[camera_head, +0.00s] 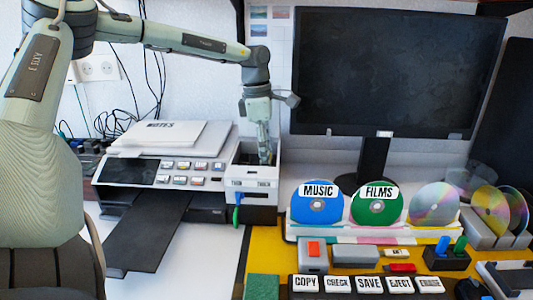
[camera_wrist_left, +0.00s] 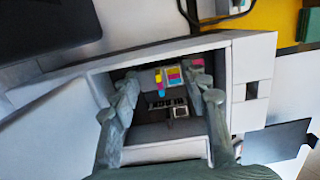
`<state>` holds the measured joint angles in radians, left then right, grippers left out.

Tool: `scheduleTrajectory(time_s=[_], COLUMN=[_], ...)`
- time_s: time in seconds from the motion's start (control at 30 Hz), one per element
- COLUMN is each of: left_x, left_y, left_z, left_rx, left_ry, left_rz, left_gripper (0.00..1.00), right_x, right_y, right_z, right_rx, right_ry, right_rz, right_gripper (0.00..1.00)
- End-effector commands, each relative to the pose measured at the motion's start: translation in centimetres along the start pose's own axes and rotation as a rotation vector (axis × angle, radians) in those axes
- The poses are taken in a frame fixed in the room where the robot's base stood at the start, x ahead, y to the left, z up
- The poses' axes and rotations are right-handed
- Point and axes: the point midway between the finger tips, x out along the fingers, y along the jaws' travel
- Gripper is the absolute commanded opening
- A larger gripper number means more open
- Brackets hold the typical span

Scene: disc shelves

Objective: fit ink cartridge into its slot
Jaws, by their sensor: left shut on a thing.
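My left gripper (camera_head: 265,156) reaches down into the open top of the bay at the right side of the white printer (camera_head: 133,172). In the left wrist view its two fingers stand inside the bay walls (camera_wrist_left: 250,95), shut on the ink cartridge (camera_wrist_left: 172,77). The cartridge shows cyan, magenta and yellow patches between the fingertips. Dark and pale parts of the bay show below it. Whether the cartridge is seated in its slot or above it cannot be told. In the head view the cartridge is hidden by the bay wall. My right gripper is not in view.
A dark output tray (camera_head: 148,232) sticks out in front of the printer. A monitor (camera_head: 395,70) stands behind to the right. Discs labelled MUSIC (camera_head: 318,207) and FILMS (camera_head: 377,210) stand on a rack right of the bay. Labelled keys (camera_head: 368,284) lie in front.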

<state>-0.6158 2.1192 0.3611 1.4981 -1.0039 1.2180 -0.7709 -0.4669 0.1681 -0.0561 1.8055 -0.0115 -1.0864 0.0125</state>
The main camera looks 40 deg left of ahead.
Motion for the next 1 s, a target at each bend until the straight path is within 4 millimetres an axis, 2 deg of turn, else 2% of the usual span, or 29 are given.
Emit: scheduleTrajectory(time_s=[0.37,0.4,0.57,0.93,1.0], left_x=[0.2,0.2,0.2,-0.2,-0.9], left_y=[0.0,0.0,0.0,0.0,0.1], left_z=[0.0,0.0,0.0,0.1,0.1], left_rx=[0.0,0.0,0.0,0.0,0.0], left_ry=[-0.001,-0.001,-0.001,-0.001,-0.002], left_rz=[0.001,0.001,0.001,0.001,0.004], left_gripper=[0.2,0.47,0.66,0.66,0.66], right_x=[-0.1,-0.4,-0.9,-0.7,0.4], right_y=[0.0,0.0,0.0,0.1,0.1], right_z=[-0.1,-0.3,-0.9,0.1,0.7], right_rx=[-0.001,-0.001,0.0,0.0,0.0], right_ry=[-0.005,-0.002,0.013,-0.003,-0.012], right_rz=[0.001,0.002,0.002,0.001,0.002], right_gripper=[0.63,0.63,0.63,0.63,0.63])
